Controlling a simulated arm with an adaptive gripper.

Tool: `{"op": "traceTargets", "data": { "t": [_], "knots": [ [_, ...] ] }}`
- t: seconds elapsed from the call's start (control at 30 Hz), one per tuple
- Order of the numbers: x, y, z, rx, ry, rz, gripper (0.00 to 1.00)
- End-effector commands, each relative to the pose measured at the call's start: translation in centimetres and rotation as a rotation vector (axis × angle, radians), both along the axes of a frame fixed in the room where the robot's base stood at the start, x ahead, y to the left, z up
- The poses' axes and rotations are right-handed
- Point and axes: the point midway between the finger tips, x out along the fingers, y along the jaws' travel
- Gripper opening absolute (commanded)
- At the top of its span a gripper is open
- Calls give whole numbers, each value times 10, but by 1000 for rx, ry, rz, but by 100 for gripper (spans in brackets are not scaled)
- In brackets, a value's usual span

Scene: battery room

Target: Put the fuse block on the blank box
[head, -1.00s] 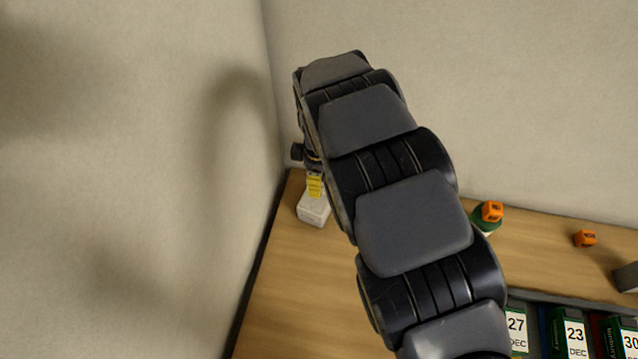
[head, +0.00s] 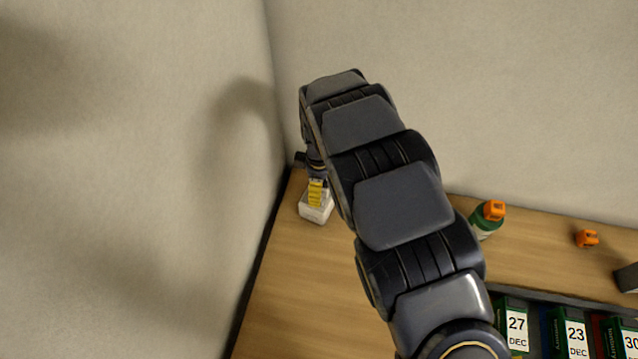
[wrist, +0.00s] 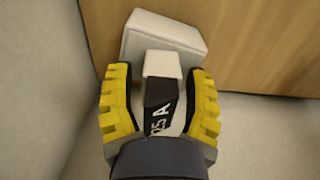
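The blank box (head: 316,215) is a small white block on the wooden table in the far left corner. It also shows in the wrist view (wrist: 195,40), beyond the fingers. The fuse block (wrist: 163,95) is dark with a white end and a "25 A" marking. It sits between the yellow fingers of my gripper (wrist: 161,105), which appears shut on it. In the head view my gripper (head: 316,193) is low over the box, pointing down. The fuse block is not clear there, and I cannot tell whether it touches the box.
A green bottle-like item (head: 484,222) with an orange piece (head: 494,209) on top stands right of my arm. Another orange piece (head: 587,238) lies farther right. Green date-marked boxes (head: 515,328) stand at lower right. Walls close off the corner; the left table is clear.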

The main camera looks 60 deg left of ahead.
Motion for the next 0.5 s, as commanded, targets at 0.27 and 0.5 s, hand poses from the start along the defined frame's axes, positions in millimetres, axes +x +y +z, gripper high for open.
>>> {"op": "traceTargets", "data": {
  "t": [0.27,0.5],
  "knots": [
    [0,1,11,4,-2,0,52],
    [0,1,60,8,-4,1,52]
  ]
}}
